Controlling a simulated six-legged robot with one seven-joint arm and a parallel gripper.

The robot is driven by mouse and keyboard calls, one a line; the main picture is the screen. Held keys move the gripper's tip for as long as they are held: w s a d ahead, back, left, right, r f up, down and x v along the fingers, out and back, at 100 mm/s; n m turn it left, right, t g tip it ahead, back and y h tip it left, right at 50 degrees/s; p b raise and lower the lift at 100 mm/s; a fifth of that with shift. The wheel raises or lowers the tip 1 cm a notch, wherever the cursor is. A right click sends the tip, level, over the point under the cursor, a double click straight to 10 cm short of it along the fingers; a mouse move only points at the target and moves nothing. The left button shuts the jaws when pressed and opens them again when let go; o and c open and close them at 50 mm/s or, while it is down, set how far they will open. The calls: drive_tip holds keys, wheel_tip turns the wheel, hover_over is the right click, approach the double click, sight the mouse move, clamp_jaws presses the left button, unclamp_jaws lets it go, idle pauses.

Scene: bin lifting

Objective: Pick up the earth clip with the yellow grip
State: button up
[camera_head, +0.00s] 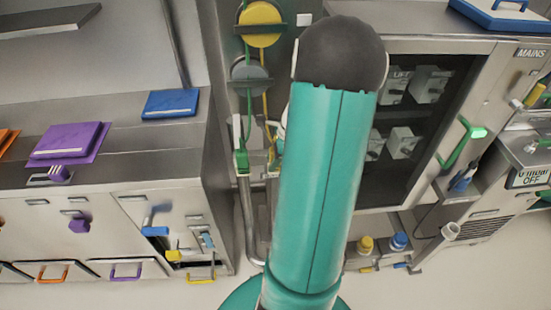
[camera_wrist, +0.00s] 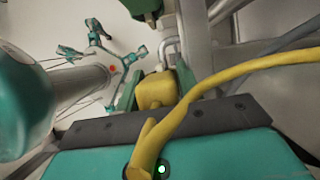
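The yellow grip of the earth clip (camera_wrist: 157,91) shows in the middle of the wrist view as a blocky yellow piece. My gripper (camera_wrist: 158,82) has a green finger close against each side of it and appears shut on it. A thick yellow cable (camera_wrist: 225,75) crosses in front from the right and bends down over my gripper's body. The clip's jaw end is hidden or too dark to make out. In the head view my teal arm fills the middle and hides most of my gripper. A yellow cable (camera_head: 265,105) runs down just left of the arm there.
A yellow reel (camera_head: 262,22) and a grey reel (camera_head: 250,77) hang on the post left of my arm. A green-gripped piece (camera_head: 241,161) hangs below them. An open cabinet (camera_head: 465,95) stands right, a steel counter (camera_head: 130,150) left. Grey metal bars (camera_wrist: 205,35) lie close beyond my gripper.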

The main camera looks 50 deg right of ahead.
drive_tip(key=c, duration=0.7)
drive_tip(key=shift+r, duration=0.45)
wheel_tip(320, 180, up, 2)
drive_tip(key=shift+w+r, duration=0.1)
drive_tip(key=s+d+r, duration=0.2)
drive_tip(key=s+r, duration=0.8)
drive_tip(key=s, duration=0.4)
drive_tip(key=shift+d, duration=0.35)
